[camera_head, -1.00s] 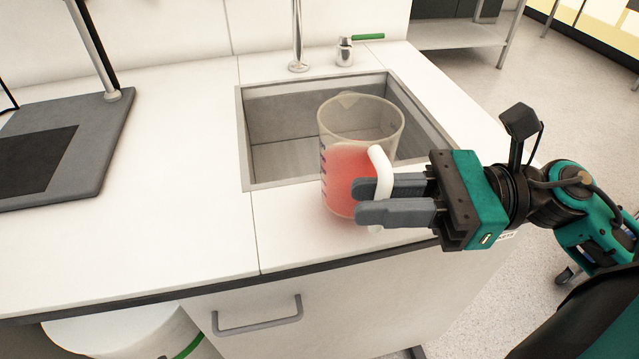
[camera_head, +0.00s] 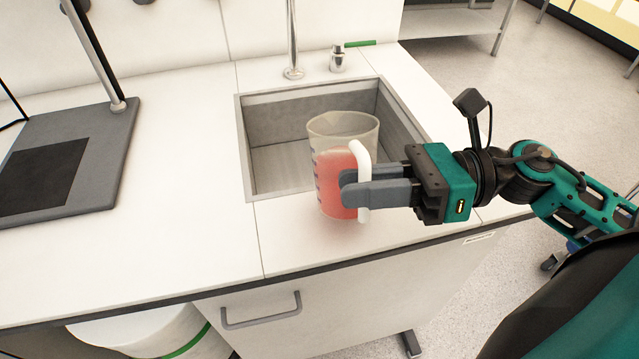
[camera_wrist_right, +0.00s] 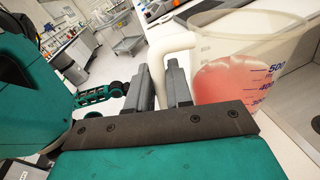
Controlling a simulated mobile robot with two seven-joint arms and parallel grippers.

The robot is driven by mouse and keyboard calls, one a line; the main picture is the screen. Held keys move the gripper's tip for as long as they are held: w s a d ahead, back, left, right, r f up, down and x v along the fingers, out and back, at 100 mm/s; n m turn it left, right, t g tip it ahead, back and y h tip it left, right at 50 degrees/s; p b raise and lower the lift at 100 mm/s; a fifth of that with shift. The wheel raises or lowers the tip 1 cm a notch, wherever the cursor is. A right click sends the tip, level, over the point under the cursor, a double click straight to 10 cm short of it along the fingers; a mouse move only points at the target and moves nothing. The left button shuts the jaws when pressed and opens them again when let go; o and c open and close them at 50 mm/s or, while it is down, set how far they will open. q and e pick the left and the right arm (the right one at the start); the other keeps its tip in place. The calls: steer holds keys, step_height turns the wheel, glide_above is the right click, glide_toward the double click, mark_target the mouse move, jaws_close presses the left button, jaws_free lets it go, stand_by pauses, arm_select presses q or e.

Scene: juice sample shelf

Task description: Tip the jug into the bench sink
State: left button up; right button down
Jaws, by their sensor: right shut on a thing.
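The clear jug (camera_head: 335,170) holds red liquid and has a white handle (camera_head: 362,165). It is near the front rim of the bench sink (camera_head: 270,165), overlapping the basin in the head view, and looks slightly tilted. I cannot tell whether its base touches the bench. My right gripper (camera_head: 350,190) is shut on the handle. In the right wrist view the handle (camera_wrist_right: 175,45) runs between the two fingers, and the jug's printed scale (camera_wrist_right: 275,80) faces me. The sink looks empty where it shows; the jug hides part of it. My left gripper is not in view.
A grey stand base (camera_head: 95,170) sits on the left of the bench (camera_head: 190,220). The bench between them is clear. A drawer handle (camera_head: 260,312) sticks out below.

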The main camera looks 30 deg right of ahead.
mark_target(362, 136)
steer(key=shift+w+r+p, duration=0.25)
steer(key=shift+r+p, duration=0.05)
steer(key=shift+r, duration=0.1)
steer(key=shift+w+d+r+m+p, duration=0.2)
steer(key=shift+w+d+m+p, duration=0.05)
steer(key=shift+w+m+p, duration=0.5)
steer(key=shift+w+d+r+m+p, duration=0.25)
steer(key=shift+w+r+m+p, duration=0.7)
steer(key=shift+r, duration=0.05)
steer(key=shift+w+f+g, duration=0.1)
steer(key=shift+g, duration=0.3)
steer(key=shift+w+m, duration=0.15)
steer(key=shift+m, duration=0.15)
steer(key=shift+w+d+h, duration=0.1)
steer(key=shift+w+h, duration=0.05)
steer(key=shift+h, duration=0.15)
steer(key=shift+w+r+m, duration=0.1)
steer(key=shift+r+m, duration=0.1)
steer(key=shift+m, duration=0.1)
steer(key=shift+w+d+m, duration=0.1)
steer(key=shift+w+m, duration=0.15)
steer(key=shift+m, duration=0.05)
steer(key=shift+w+d+r+m+g, duration=0.1)
steer(key=shift+w+r+m+g, duration=0.1)
steer(key=shift+w+m+g, duration=0.3)
